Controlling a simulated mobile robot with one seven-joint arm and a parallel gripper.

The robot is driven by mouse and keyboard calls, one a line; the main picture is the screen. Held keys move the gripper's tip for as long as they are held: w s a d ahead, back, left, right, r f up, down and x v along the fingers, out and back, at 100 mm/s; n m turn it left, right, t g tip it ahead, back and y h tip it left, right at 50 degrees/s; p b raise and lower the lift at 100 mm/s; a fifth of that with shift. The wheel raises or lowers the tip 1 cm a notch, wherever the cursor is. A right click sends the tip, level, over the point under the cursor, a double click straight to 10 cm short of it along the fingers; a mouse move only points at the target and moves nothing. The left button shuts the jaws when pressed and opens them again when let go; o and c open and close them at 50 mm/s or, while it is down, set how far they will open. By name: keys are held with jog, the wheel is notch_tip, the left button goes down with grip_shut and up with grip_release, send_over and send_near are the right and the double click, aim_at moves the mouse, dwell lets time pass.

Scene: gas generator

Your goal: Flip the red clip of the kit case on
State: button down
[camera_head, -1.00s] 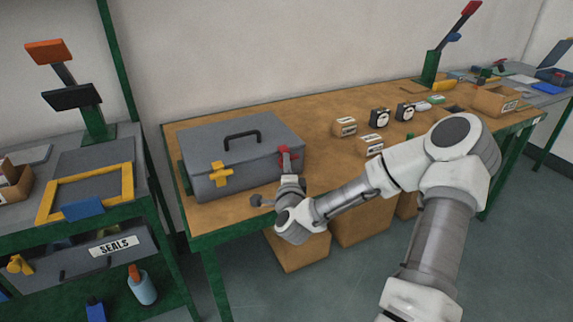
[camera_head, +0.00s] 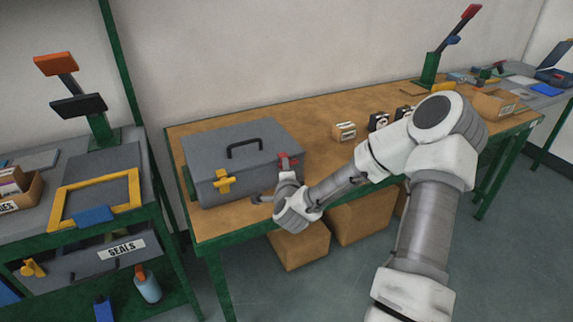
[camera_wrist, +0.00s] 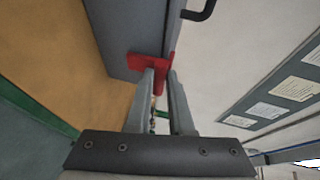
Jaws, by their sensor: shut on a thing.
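The grey kit case (camera_head: 235,138) lies closed on the workbench with a black handle on its lid. Its red clip (camera_head: 289,161) is at the right of the front face, and its yellow clip (camera_head: 223,181) is at the left. My gripper (camera_head: 287,172) is at the case front by the red clip. In the wrist view the two fingers (camera_wrist: 163,84) are close together with the red clip (camera_wrist: 150,64) at and between their tips, against the grey case (camera_wrist: 145,30). The fingertips partly hide the clip, so its exact angle is hard to tell.
The wooden bench (camera_head: 320,113) holds a small box (camera_head: 344,131) and black-and-white gauges right of the case, partly behind my arm. Cardboard boxes (camera_head: 300,245) stand below the bench. A shelf with a yellow frame (camera_head: 67,214) stands at left.

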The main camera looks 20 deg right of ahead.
jog(key=c, duration=0.8)
grip_release()
jog(key=p+v, duration=1.5)
jog(key=v, duration=0.2)
jog(key=shift+s+a+r, duration=0.1)
jog(key=shift+s, duration=0.05)
